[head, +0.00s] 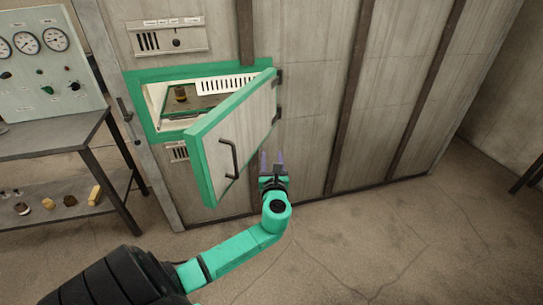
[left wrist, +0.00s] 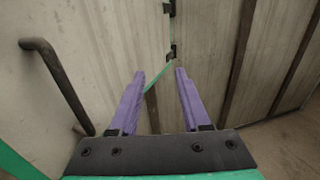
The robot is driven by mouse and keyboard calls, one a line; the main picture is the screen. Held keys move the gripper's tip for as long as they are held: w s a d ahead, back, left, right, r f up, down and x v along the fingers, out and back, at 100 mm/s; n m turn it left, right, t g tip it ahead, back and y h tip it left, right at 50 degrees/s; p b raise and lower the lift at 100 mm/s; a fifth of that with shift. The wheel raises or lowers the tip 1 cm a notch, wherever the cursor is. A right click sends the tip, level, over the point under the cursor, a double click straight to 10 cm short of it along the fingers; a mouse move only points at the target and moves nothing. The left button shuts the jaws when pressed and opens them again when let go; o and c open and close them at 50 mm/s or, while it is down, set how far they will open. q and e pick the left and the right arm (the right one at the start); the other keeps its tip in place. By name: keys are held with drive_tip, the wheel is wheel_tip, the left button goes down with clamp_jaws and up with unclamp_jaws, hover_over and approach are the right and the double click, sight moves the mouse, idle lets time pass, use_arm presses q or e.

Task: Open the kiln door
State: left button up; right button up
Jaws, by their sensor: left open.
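The kiln door (head: 240,132) is a pale panel with a green edge, hinged on its right side, and it stands well open. Its dark bar handle (head: 229,157) is on the outer face; the handle also shows at the left in the left wrist view (left wrist: 58,82). The kiln opening (head: 158,100) has a green frame, with a small brown cup-like object (head: 180,93) inside. My left gripper (head: 271,160) is open and empty, to the right of the handle and apart from it, near the door's hinge side. My right gripper is not in view.
A metal table (head: 50,137) with a lower shelf of several small items stands at the left. The kiln's panelled wall (head: 320,110) runs to the right. The floor (head: 400,235) at the right front is clear.

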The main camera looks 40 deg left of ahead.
use_arm(q)
drive_tip(key=b+v, duration=0.1)
drive_tip(key=v, duration=1.2)
